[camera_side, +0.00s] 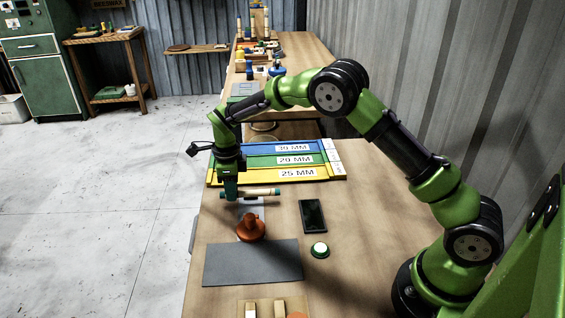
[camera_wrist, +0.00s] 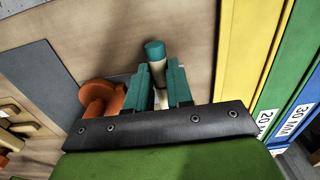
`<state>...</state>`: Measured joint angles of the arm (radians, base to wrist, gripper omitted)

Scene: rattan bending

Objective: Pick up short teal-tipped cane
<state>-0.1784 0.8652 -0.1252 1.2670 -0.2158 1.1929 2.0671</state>
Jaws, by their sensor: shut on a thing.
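The short teal-tipped cane (camera_side: 258,192) is a pale rod with teal ends. My gripper (camera_side: 230,192) is shut on it in the side view, and the cane lies level, pointing right. In the wrist view the cane (camera_wrist: 157,72) sits between the teal fingers of my gripper (camera_wrist: 158,90), with its teal tip toward the top of the picture. In the side view the cane appears above the table, between the orange form and the coloured trays. Its far end is partly hidden by the fingers.
An orange form (camera_side: 250,230) stands close by, near a grey mat (camera_side: 252,263). Blue, green and yellow labelled trays (camera_side: 230,172) lie behind. A dark phone-like slab (camera_side: 312,216) and a green-white button (camera_side: 320,250) lie at right. The table's left edge is near.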

